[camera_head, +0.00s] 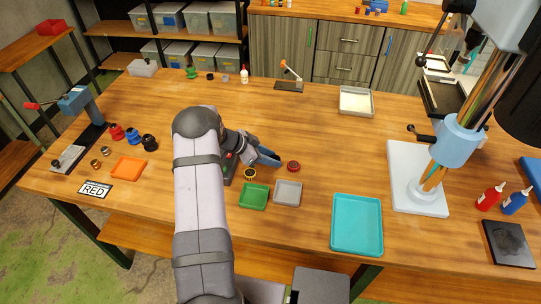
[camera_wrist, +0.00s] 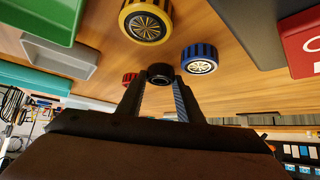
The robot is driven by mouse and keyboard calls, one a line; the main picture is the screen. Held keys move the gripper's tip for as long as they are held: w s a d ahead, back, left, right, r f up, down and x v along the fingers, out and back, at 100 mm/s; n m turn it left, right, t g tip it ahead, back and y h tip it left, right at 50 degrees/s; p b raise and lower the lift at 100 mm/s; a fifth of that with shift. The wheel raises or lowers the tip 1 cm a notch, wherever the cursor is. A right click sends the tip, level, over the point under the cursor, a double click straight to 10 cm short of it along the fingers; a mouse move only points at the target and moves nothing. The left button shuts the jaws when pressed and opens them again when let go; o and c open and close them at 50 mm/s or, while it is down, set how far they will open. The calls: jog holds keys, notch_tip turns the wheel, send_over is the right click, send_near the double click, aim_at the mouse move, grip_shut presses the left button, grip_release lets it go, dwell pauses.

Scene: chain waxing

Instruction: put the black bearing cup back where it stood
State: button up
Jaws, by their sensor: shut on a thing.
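The black bearing cup (camera_wrist: 160,73) is between my gripper's two fingertips (camera_wrist: 160,82) in the wrist view. It shows as a small dark ring with a round opening, and the fingers are closed on its sides. In the head view my gripper (camera_head: 266,158) is over the middle of the table, right of my forearm; the held cup cannot be made out there. A yellow-rimmed cup (camera_wrist: 146,20), a blue one (camera_wrist: 199,59) and a red one (camera_wrist: 130,77) show around it in the wrist view. The yellow (camera_head: 250,174) and red (camera_head: 293,166) ones stand near my gripper in the head view.
A green tray (camera_head: 253,196), a grey tray (camera_head: 288,192) and a teal tray (camera_head: 357,224) lie toward the front. Red, blue and black round pieces (camera_head: 149,142) stand at left by an orange tray (camera_head: 129,168). A press (camera_head: 419,179) stands right. The table's back middle is mostly clear.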

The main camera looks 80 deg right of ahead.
jog(key=shift+f+b, duration=0.2)
jog(key=shift+b, duration=0.15)
jog(key=o, duration=1.1)
jog(key=shift+o, duration=0.2)
jog(key=shift+r+p, duration=0.25)
jog(key=shift+p, duration=0.05)
jog(key=shift+w+a+r+b, duration=0.15)
jog(key=shift+w+r+b, duration=0.15)
jog(key=shift+w+b, duration=0.1)
jog(key=b+v, duration=0.4)
jog(key=v, duration=0.7)
